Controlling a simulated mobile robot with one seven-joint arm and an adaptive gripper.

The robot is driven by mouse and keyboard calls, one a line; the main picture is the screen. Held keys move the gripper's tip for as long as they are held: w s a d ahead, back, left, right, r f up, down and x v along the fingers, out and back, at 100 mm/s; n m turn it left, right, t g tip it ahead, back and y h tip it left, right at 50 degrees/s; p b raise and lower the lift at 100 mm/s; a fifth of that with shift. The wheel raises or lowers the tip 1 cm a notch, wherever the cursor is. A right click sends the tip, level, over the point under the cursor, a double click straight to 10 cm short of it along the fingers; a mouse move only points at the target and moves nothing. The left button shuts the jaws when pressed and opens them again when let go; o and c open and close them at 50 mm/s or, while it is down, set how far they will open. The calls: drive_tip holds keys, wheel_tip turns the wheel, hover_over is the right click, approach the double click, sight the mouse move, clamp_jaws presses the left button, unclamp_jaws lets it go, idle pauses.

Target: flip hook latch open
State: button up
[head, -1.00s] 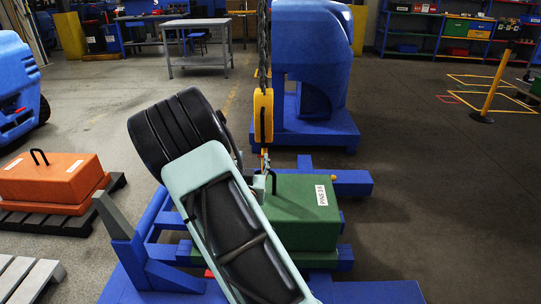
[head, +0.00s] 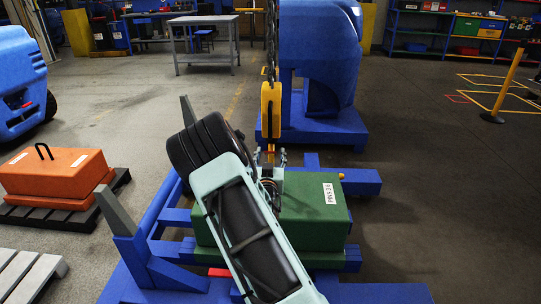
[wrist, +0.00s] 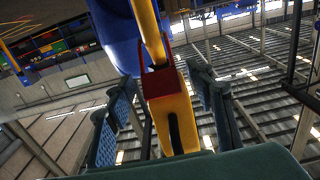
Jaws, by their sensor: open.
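The yellow hook (head: 270,105) hangs on a dark chain (head: 271,40) above the green counterweight (head: 308,205) labelled PINS. In the wrist view the yellow hook body (wrist: 172,118) fills the middle, with a red piece (wrist: 160,82) across it that looks like the latch. My gripper (head: 271,162) is at the lower end of the hook, just above the counterweight. In the wrist view my open gripper (wrist: 165,108) has one finger on each side of the hook, with gaps visible. Whether the latch is open or shut I cannot tell. My arm hides part of the counterweight.
A blue frame (head: 150,262) with upright posts surrounds the green counterweight. An orange weight (head: 62,172) sits on a dark pallet at the left. A large blue machine (head: 320,75) stands behind the hook. The floor at the right is clear up to a yellow post (head: 505,85).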

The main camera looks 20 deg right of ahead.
drive_tip(key=shift+w+d, duration=0.15)
drive_tip(key=shift+w, duration=0.3)
clamp_jaws()
